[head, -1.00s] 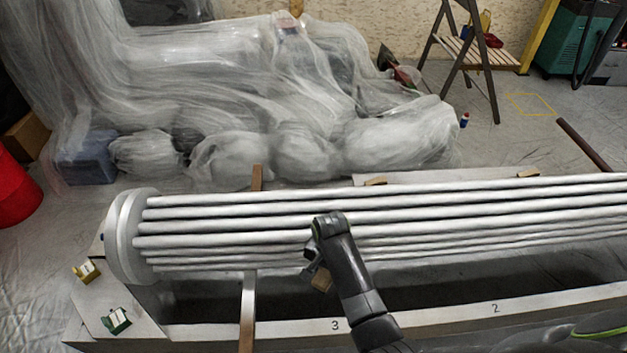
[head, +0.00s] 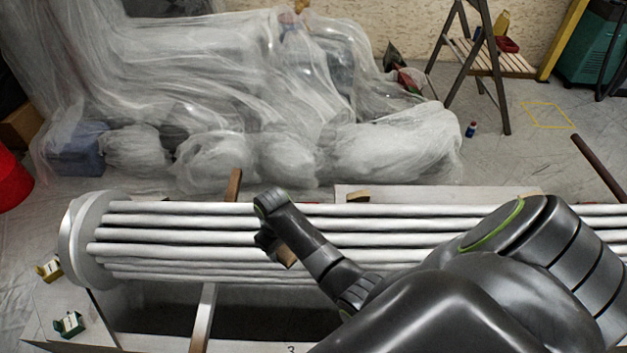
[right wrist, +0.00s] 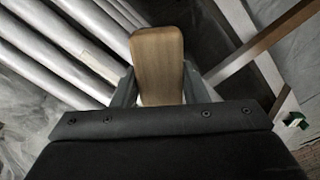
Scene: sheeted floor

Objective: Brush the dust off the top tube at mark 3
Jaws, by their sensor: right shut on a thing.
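A bundle of long pale tubes (head: 170,223) lies across the head view, its left ends meeting a round end plate (head: 92,240). Which tube is highest I cannot tell for sure. The mark 3 (head: 291,349) shows at the bottom edge, partly cut off. My right gripper (head: 276,247) is over the tubes, shut on a wooden piece (head: 287,256), which looks like the brush's handle. The right wrist view shows this wooden handle (right wrist: 157,60) upright between the fingers (right wrist: 158,88). Bristles are hidden, and contact with a tube cannot be told. My left gripper is out of view.
Plastic-sheeted objects (head: 230,100) fill the back left. A stepladder (head: 465,60) stands at the back right. Small yellow (head: 49,268) and green (head: 69,323) boxes sit at the left end. My arm covers the right side.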

